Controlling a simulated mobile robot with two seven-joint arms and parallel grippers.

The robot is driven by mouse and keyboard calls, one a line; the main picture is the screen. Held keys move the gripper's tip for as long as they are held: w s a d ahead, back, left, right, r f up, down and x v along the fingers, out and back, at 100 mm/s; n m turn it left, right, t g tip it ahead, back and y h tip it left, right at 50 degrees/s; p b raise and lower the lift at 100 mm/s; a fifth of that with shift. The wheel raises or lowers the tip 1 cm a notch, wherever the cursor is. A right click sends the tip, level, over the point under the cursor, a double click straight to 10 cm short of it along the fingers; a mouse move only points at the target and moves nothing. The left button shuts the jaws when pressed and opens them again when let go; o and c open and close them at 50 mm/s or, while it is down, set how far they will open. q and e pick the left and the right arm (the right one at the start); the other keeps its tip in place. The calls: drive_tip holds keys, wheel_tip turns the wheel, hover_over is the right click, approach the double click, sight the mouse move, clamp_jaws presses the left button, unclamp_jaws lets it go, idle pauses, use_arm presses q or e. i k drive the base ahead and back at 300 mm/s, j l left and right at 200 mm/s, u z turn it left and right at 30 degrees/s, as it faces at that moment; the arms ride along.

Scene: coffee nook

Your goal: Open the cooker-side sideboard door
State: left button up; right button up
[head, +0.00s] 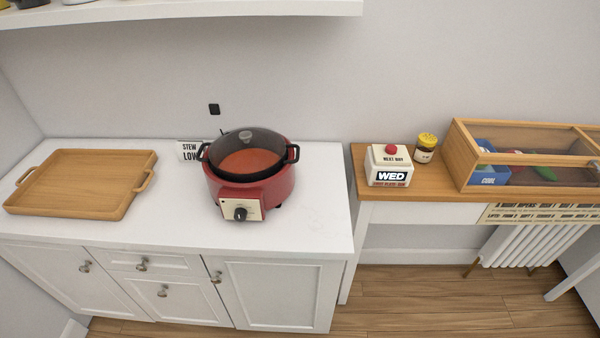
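The white sideboard (320,225) stands at the left, with a red cooker (268,192) on its top. The cooker has a dark glass lid and a front dial. Below the cooker, the cooker-side door (282,292) is a white panel that looks closed. Its round metal knob (216,277) sits near the upper left edge of the door. The sideboard's far-left door (60,275) also looks closed. Neither of my grippers is in view.
A wooden tray (80,184) sits on the sideboard's left side. A drawer (140,263) and a lower middle front (165,300) have knobs too. A wooden table (430,186) stands at the right. Bare wood floor (420,305) lies right of the sideboard.

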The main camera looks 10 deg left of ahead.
sight(278, 303)
drive_tip(key=u, duration=0.8)
drive_tip(key=i+l+u, duration=0.25)
drive_tip(key=k+j, duration=0.05)
